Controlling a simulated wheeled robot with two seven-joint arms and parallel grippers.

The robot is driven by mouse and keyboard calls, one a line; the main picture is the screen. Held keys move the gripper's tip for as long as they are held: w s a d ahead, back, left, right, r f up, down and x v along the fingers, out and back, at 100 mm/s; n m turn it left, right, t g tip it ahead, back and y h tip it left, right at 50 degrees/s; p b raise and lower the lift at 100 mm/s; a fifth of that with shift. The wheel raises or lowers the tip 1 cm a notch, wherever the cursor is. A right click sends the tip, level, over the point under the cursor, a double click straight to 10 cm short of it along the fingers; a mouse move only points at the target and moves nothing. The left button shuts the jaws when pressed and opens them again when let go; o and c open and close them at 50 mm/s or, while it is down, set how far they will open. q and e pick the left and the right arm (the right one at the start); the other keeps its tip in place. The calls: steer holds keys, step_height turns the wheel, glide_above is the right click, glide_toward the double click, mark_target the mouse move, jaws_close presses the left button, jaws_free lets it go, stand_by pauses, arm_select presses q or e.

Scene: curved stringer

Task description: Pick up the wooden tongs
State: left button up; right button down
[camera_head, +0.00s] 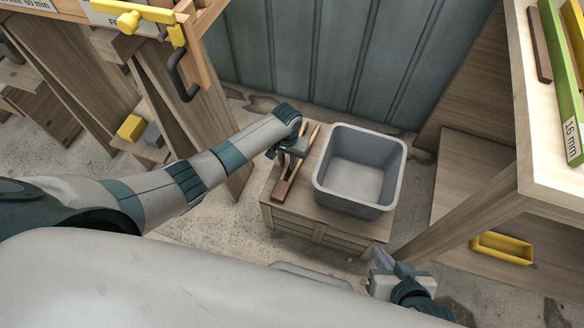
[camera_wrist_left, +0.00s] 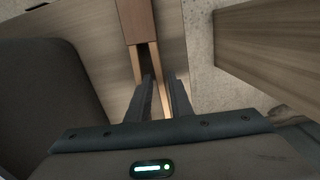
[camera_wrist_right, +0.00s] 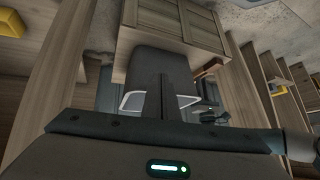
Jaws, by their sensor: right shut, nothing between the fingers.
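The wooden tongs (camera_head: 284,185) lie on the left part of a low wooden cabinet top (camera_head: 345,222), beside a grey bin. In the left wrist view their joined end is a brown block (camera_wrist_left: 136,20), with two thin arms running down from it. My left gripper (camera_head: 281,153) is over the tongs and partly hides them. In the left wrist view its fingers (camera_wrist_left: 163,80) are apart, with one tong arm showing between them; contact is not clear. My right gripper (camera_head: 383,262) is shut and empty, in front of the cabinet, away from the tongs; its fingers (camera_wrist_right: 162,88) are together.
The grey bin (camera_head: 361,202) stands empty on the cabinet, close to the tongs' right. A workbench (camera_head: 552,170) stands on the right, with a yellow tray (camera_head: 500,247) below it. Wooden shelving with a yellow clamp (camera_head: 130,20) stands at the upper left.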

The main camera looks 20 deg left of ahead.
mark_target(288, 165)
arm_select(q)
jaws_close()
